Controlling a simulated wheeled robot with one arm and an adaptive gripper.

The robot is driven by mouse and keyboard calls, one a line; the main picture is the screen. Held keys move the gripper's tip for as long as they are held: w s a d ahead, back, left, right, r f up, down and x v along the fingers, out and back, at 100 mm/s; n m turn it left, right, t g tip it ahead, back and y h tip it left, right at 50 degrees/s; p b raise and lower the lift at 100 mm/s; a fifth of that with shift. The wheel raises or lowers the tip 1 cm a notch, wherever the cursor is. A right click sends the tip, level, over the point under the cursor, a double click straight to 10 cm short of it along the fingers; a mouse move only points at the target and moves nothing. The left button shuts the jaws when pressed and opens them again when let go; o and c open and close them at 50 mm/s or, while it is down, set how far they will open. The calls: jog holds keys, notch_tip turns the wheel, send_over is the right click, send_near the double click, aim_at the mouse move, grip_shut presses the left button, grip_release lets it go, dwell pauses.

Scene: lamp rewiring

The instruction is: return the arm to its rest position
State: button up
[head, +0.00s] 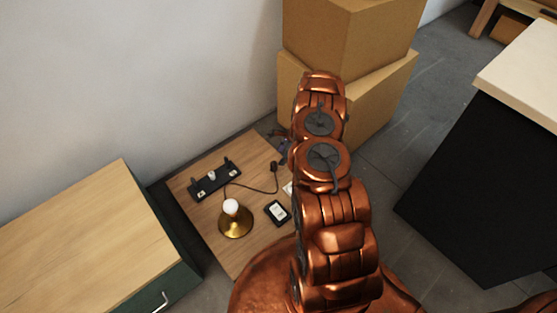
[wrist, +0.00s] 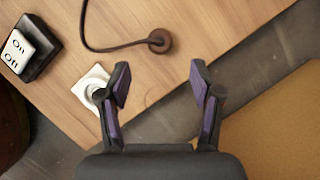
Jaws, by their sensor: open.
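My copper-coloured arm rises through the middle of the head view and covers the right end of a low wooden table (head: 208,202). My gripper (wrist: 159,85) shows in the wrist view with its two purple-padded fingers apart and nothing between them. It is above the table's edge (wrist: 215,45). In the head view the gripper is mostly hidden behind the arm.
A black switch box (wrist: 28,47) and a white socket plate (wrist: 93,88) lie near the gripper. A black strip (head: 214,181) sits at the table's back. Cardboard boxes (head: 345,35), a cabinet (head: 90,235) and a black counter (head: 480,185) surround it. Grey floor (head: 400,170) is clear.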

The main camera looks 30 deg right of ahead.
jog(key=shift+v, duration=2.45)
jog(key=s+a+r+n+g+p, duration=0.15)
jog(key=a+r+n+p, duration=0.5)
jog(key=r, duration=0.95)
jog(key=s+a+r+n+p, duration=0.2)
jog(key=s+a+r+p, duration=0.15)
jog(key=a+r, duration=0.85)
jog(key=s+a+r+n+g+p, duration=0.15)
jog(key=a+r+n+p, duration=0.35)
jog(key=r, duration=1.4)
jog(key=s+a+r+n+h+p, duration=0.1)
jog(key=s+a+r+n+p, duration=0.15)
jog(key=s+r+p, duration=0.45)
jog(key=s+a+r+n+p, duration=0.1)
jog(key=s+r+n+p, duration=0.2)
jog(key=s+r, duration=0.7)
jog(key=s+d+r+n+h+p, duration=0.1)
jog(key=s+r+n+p, duration=0.3)
jog(key=s+r+p, duration=0.4)
jog(key=s+r+h, duration=0.1)
jog(key=s+r, duration=0.3)
jog(key=s, duration=0.3)
jog(key=shift+s+d+n+g+h, duration=0.25)
jog(key=shift+s+n+g+h, duration=0.05)
jog(key=shift+s+g+h, duration=0.1)
